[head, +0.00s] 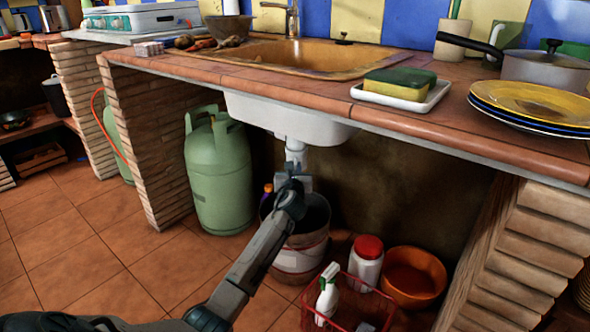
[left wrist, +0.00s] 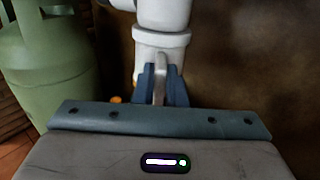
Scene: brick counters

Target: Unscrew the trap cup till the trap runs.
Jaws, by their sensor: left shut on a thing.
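The white trap (head: 295,154) hangs from the pipe under the sink. Its cup (head: 307,184) is the pale lower part, mostly hidden behind my left gripper. In the left wrist view the cup (left wrist: 148,72) shows a rounded collar above a lower body, with a narrow grey upright piece in front. My left gripper (head: 293,184) reaches in from below. In the left wrist view its two blue fingers (left wrist: 161,88) are shut on that grey piece of the cup. No water shows running. My right gripper is not in view.
A bucket (head: 301,255) stands on the floor below the trap. A green gas cylinder (head: 218,175) stands to its left. To the right are a red-lidded jar (head: 367,265), an orange bowl (head: 413,278) and a red wire basket (head: 352,303). The sink (head: 292,128) hangs low overhead.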

